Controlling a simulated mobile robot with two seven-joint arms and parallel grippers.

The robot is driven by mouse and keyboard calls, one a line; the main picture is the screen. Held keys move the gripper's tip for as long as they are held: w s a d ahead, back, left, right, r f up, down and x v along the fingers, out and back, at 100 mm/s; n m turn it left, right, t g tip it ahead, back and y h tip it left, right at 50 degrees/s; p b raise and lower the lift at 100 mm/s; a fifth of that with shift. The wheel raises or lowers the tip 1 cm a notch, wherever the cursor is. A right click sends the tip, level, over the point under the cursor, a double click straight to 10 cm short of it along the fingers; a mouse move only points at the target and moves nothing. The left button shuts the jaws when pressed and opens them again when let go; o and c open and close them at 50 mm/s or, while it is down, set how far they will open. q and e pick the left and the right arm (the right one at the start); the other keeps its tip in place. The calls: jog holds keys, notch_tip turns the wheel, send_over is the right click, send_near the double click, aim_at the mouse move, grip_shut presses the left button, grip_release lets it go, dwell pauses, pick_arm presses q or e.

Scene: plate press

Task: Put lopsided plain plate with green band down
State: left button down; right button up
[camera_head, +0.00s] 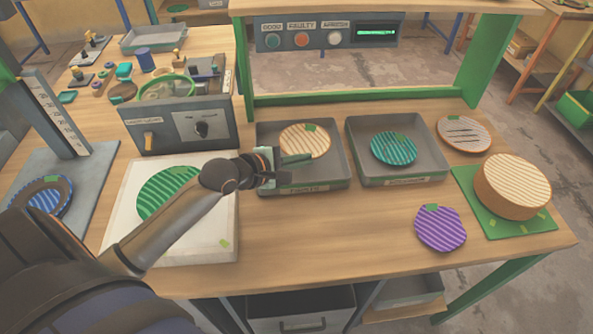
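A plain cream ribbed plate with a green mark (304,141) lies in the left grey tray (337,183), whose front label seems to read FAULTY. It looks slightly uneven in outline. My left gripper (298,168) is over the near part of that tray, close to the plate's near edge. Its fingers look apart, with nothing seen between them. Whether a finger touches the plate's edge is unclear. My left arm crosses a white board and hides part of a green striped plate (168,192) on it. My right gripper is not in view.
The right grey tray (430,176) holds a teal plate (394,148). A stack of cream plates (512,185) stands on a green mat (540,222), near a purple plate (440,228) and another striped plate (464,133). A grey tester box (178,127) stands left. The front middle tabletop is clear.

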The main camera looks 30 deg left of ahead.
aim_at(296, 179)
pick_arm(q)
jog(key=a+f, duration=0.1)
jog(key=w+a+f, duration=0.1)
jog(key=shift+f, duration=0.35)
jog(key=f, duration=0.1)
jog(key=f+b, duration=0.1)
jog(key=f, duration=0.1)
jog(key=shift+w+a, duration=0.15)
jog(key=shift+a, duration=0.05)
jog(key=shift+f, duration=0.25)
jog(key=shift+f, duration=0.1)
jog(key=shift+f, duration=0.3)
jog(key=shift+d+f, duration=0.1)
jog(key=shift+f, duration=0.2)
jog(key=c, duration=1.4)
grip_release()
jog(key=shift+s+f, duration=0.2)
jog(key=shift+s+r, duration=0.15)
jog(key=shift+r, duration=0.45)
jog(key=v, duration=0.5)
jog(key=p+v, duration=0.1)
jog(key=v, duration=0.5)
jog(key=shift+r, duration=0.55)
